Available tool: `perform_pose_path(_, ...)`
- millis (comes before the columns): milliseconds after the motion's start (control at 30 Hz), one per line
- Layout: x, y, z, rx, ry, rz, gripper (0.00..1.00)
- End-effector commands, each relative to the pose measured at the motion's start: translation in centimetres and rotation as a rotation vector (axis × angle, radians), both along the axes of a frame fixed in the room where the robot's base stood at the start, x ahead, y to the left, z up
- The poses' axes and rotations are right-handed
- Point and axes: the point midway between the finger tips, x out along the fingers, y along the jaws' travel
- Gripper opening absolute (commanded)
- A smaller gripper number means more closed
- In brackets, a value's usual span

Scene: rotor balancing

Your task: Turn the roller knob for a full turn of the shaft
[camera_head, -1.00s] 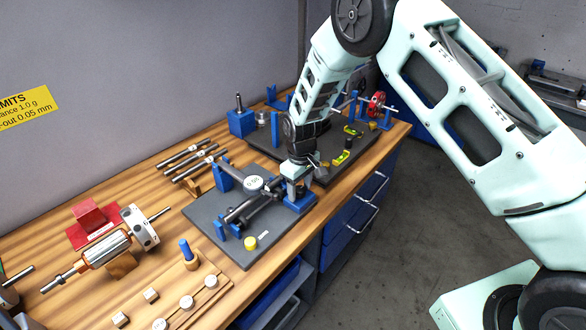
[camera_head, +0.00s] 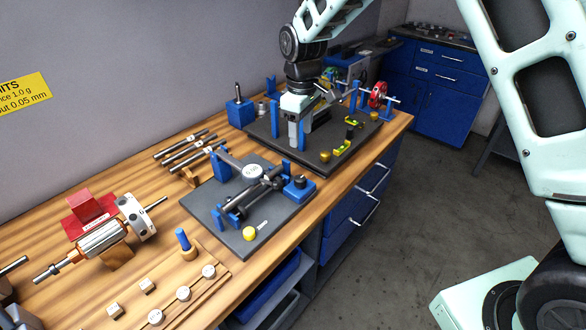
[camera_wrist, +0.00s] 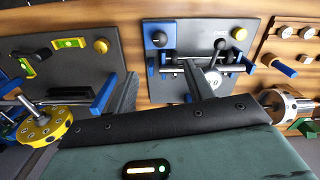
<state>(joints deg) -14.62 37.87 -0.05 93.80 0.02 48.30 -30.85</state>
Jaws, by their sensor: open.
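The black roller knob (camera_head: 300,181) stands on a blue block (camera_head: 292,193) at the right end of the run-out fixture; it also shows in the wrist view (camera_wrist: 159,39). A dark shaft (camera_head: 247,198) lies across blue supports on the grey plate (camera_head: 203,203), with a white-faced dial gauge (camera_head: 253,171) over it. My gripper (camera_head: 296,142) is open and empty, pointing down behind the knob and apart from it, over the second plate. In the wrist view its fingers (camera_wrist: 160,92) are spread, with the fixture beyond them. I cannot tell the knob's turn angle.
A yellow knob (camera_head: 249,233) sits at the fixture plate's front. A rotor (camera_head: 103,238) lies at left. The floor at right is clear.

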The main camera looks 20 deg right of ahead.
Motion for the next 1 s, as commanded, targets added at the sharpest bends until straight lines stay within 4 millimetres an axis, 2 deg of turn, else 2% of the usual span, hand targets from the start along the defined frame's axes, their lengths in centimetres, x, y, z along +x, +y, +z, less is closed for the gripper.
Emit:
perform_pose_path(133,-0.4,0.3,2.4,0.005,-0.001,-0.002,0.52)
perform_pose_path(600,-8.3,4.5,4.5,0.063,0.012,-0.031,0.52)
perform_pose_path(1000,-15.3,6.7,5.6,0.089,0.023,-0.052,0.52)
